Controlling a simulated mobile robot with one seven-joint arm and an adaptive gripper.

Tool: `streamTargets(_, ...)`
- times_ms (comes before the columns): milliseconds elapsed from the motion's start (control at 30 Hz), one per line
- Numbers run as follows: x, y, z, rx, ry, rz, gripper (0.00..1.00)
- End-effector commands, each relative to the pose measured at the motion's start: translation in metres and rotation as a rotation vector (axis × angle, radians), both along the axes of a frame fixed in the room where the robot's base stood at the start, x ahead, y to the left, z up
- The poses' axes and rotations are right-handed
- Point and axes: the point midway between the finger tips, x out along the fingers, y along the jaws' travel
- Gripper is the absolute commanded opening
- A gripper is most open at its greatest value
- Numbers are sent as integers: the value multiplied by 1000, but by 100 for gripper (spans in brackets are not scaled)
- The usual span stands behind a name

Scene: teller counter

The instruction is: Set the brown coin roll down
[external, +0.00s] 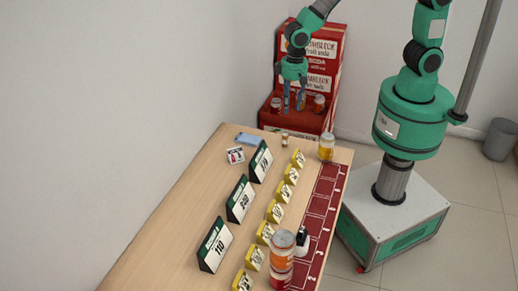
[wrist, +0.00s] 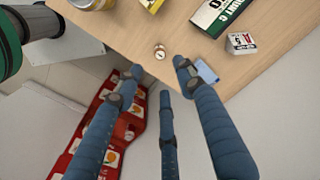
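The brown coin roll (external: 285,139) is small, with brown and pale bands, and stands on the wooden counter near its far end. In the wrist view the coin roll (wrist: 160,51) is close to the counter edge, beyond my fingertips and apart from them. My gripper (external: 294,106) hangs in front of the red shelf, past the far end of the counter. In the wrist view the blue fingers of my gripper (wrist: 157,76) are spread wide, with nothing between them.
A red display shelf (external: 310,63) with jars stands behind the counter (external: 188,187).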

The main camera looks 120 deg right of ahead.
Motion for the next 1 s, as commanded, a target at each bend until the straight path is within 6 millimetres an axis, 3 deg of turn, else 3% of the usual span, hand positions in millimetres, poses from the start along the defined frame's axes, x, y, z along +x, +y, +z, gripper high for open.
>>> streamTargets(33, -2, 5, 20, -5, -20, 28, 38)
streamTargets(200, -21, 24, 80, -24, -72, 145, 38)
streamTargets(500, -72, 56, 175, -67, -169, 362, 38)
streamTargets(700, -116, 77, 224, -103, -232, 503, 38)
streamTargets(1000, -190, 102, 276, -167, -324, 715, 38)
